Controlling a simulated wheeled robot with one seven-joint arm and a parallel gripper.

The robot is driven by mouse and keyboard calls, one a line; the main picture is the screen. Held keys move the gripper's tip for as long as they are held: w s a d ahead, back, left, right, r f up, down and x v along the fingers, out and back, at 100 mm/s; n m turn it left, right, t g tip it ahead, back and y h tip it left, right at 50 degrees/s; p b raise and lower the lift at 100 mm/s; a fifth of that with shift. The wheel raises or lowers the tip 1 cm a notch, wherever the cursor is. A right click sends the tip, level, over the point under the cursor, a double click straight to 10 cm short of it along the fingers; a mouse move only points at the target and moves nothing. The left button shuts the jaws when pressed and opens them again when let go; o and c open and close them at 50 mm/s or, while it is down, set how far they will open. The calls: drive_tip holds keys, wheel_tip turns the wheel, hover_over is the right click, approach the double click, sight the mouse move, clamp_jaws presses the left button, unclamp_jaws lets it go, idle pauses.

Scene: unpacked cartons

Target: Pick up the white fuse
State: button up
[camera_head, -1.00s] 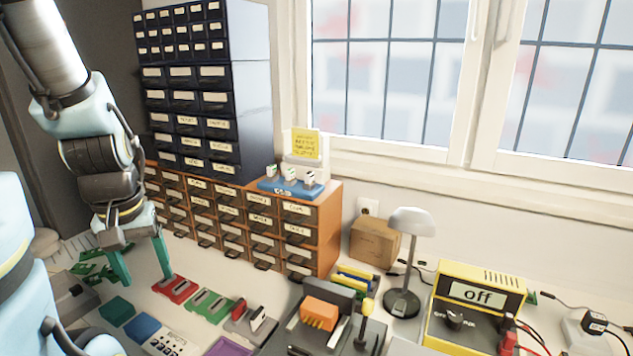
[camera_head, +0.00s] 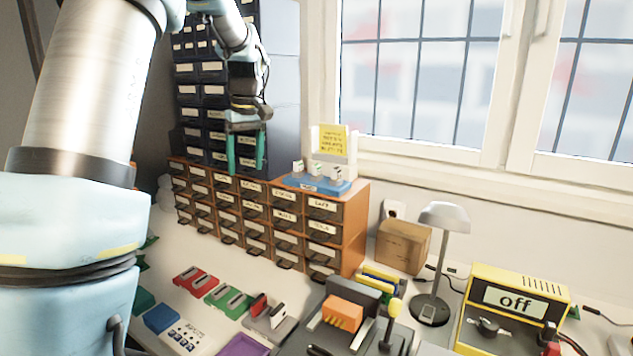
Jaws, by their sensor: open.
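Several small white blocks that look like fuses (camera_head: 315,169) stand upright in a row on a blue base (camera_head: 325,186) on top of the orange-brown drawer cabinet (camera_head: 353,212). Their labels are too small to read. My gripper (camera_head: 246,168) hangs to the left of the blue base, in front of the dark drawers, with its two green fingers pointing down. It is open and empty, apart from the white blocks. A grey holder (camera_head: 280,325) with a red and a whitish upright piece stands lower on the table; I cannot tell whether that piece is a fuse.
A yellow sign (camera_head: 333,140) stands behind the blue base. The dark drawer tower (camera_head: 285,100) rises close behind my gripper. Red (camera_head: 193,282) and green (camera_head: 228,300) holders, a cardboard box (camera_head: 403,247), a lamp (camera_head: 443,215) and a yellow power supply (camera_head: 515,300) fill the table.

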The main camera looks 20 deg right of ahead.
drive_tip(key=w+d+r+n+b, duration=0.1)
drive_tip(key=d+r, duration=0.1)
drive_tip(key=d, duration=0.4)
drive_tip(key=w+d+r+n+b, duration=0.1)
drive_tip(key=w+d+r, duration=0.1)
drive_tip(key=d, duration=0.4)
drive_tip(key=n+t+y+b, duration=0.1)
drive_tip(key=n+b, duration=0.1)
approach(317, 165)
drive_tip(key=x, duration=0.4)
drive_tip(key=shift+p+x, duration=0.45)
drive_tip(key=shift+x, duration=2.3)
drive_tip(key=shift+c, duration=0.4)
clamp_jaws()
